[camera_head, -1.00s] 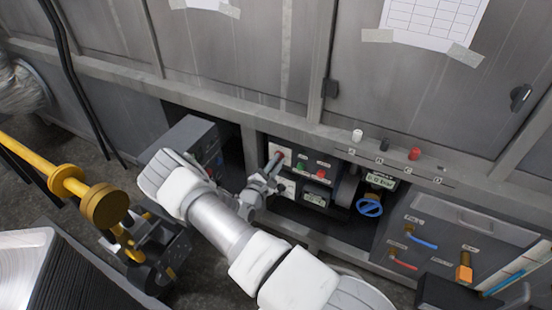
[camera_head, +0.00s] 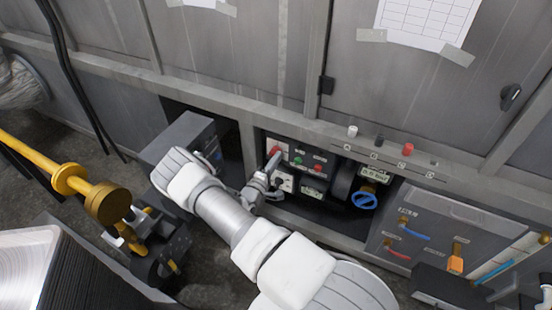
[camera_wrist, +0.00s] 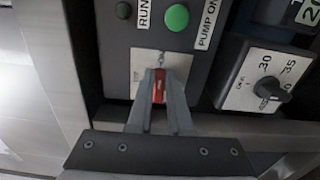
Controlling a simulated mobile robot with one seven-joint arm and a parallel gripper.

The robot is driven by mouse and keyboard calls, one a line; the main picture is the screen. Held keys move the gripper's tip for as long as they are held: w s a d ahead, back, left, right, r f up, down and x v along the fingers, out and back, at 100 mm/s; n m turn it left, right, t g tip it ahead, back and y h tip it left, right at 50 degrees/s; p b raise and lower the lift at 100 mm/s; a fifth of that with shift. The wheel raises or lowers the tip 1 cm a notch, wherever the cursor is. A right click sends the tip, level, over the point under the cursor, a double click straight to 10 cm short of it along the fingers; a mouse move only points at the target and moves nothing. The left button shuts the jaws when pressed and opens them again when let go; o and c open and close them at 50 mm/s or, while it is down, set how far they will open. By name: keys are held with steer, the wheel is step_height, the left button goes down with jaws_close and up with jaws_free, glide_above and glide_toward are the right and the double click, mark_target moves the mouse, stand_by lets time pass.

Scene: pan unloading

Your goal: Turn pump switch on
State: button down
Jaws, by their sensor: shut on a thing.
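The red switch (camera_wrist: 159,86) sits on a white plate (camera_wrist: 148,64) on the dark control panel in the wrist view. My gripper (camera_wrist: 159,92) is shut on the switch, with one finger on each side of it. Above the plate are a green button (camera_wrist: 177,17) and labels reading "RUN" and "PUMP ON". In the head view my gripper (camera_head: 274,162) reaches the left part of the control panel (camera_head: 322,160). The fingers hide part of the switch and its plate.
A dial (camera_wrist: 268,90) with numbers is right of the switch. A blue valve wheel (camera_head: 364,200) stands right of the panel in the head view. The cabinet's frame edge (camera_head: 300,120) runs above the panel.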

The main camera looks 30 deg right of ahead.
steer(key=shift+f+m, duration=0.15)
steer(key=shift+m, duration=0.15)
steer(key=c, duration=0.8)
jaws_free()
steer(key=shift+c, duration=0.2)
steer(key=p+v, duration=0.3)
steer(key=v, duration=1.4)
steer(key=shift+s+a, duration=0.2)
